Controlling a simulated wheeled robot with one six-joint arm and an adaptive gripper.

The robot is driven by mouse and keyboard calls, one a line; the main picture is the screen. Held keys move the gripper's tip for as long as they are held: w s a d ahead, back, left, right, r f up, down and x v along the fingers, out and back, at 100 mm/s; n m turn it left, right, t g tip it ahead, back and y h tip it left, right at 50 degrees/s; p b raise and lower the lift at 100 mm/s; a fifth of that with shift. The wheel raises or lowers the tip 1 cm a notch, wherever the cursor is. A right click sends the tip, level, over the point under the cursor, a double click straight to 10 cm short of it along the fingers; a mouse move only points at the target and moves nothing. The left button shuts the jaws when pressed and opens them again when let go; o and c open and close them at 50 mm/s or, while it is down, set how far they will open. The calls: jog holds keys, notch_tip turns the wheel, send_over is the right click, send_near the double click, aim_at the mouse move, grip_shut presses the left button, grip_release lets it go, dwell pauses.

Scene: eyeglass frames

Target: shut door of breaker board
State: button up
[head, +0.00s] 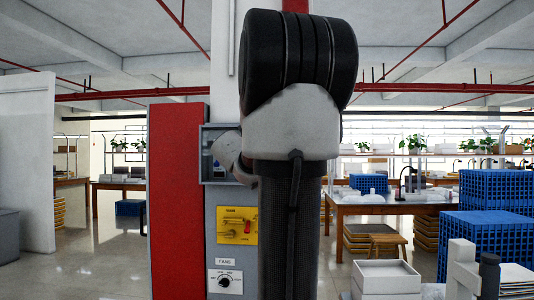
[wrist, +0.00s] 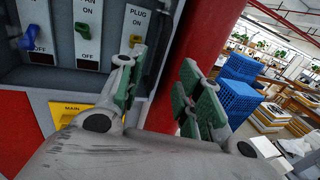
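The breaker board (head: 203,155) is a grey box on a red and grey panel in the head view, its front open at least on the left. My arm hides its right part. The wrist view shows inside the breaker board (wrist: 55,75): labelled switches with a yellow, a green and a blue lever (wrist: 135,42). I cannot make out the door clearly in either view. My gripper (wrist: 164,62) is open in the wrist view, its green-padded fingers apart. A grey edge and a red surface show between and behind them; I cannot tell whether they touch.
Below the board sit a yellow panel (head: 237,226) with a red handle and a FANS dial (head: 225,281). Blue crates (head: 487,240) and a wooden table (head: 385,207) stand to the right. Open floor (head: 95,262) shows at left.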

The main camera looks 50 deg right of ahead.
jog(key=v, duration=0.3)
dwell(0.6)
